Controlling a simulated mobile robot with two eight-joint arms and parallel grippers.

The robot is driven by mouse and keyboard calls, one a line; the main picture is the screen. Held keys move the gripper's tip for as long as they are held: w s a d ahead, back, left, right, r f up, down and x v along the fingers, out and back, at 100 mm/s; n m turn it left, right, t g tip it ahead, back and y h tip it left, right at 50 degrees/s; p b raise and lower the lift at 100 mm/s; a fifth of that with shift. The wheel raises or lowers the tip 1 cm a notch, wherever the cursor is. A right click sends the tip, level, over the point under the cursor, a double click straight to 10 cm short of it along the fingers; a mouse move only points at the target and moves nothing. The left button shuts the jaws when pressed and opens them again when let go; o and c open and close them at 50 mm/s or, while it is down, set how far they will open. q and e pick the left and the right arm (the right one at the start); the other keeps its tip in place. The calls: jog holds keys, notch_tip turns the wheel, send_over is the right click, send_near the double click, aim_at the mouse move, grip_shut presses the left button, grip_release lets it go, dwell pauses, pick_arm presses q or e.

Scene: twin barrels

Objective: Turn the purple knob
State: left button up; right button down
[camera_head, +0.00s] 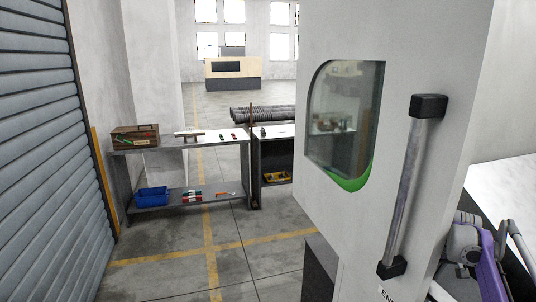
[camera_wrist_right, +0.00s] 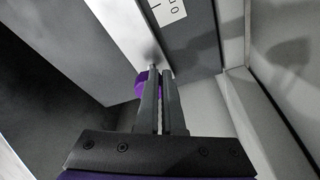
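The purple knob (camera_wrist_right: 141,84) shows in the right wrist view, on a panel just past my fingertips. It sits left of and partly behind my left-hand finger. My right gripper (camera_wrist_right: 160,78) has its two fingers close together, with only a thin gap and nothing seen between them. The knob appears beside the fingers, not between them; whether they touch it I cannot tell. In the head view the knob is not visible, and only purple and grey parts of my right arm show at the lower right. My left gripper is in neither view.
A large white machine door (camera_head: 400,120) with a window and a vertical grey handle (camera_head: 413,185) fills the right of the head view. A workbench (camera_head: 185,145) with a wooden toolbox (camera_head: 135,135) and a blue bin (camera_head: 152,197) stands left. The floor before it is clear.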

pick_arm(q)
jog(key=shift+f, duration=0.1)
pick_arm(e)
jog(key=shift+a, duration=0.15)
jog(key=shift+s+a, duration=0.15)
jog(key=shift+r, duration=0.2)
pick_arm(q)
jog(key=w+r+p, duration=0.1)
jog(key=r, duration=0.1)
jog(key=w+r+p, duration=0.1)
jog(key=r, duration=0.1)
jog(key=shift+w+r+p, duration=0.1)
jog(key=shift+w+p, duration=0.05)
jog(key=shift+p, duration=0.2)
pick_arm(e)
notch_tip(320, 180, up, 6)
jog(key=shift+f, duration=0.25)
jog(key=shift+s, duration=0.1)
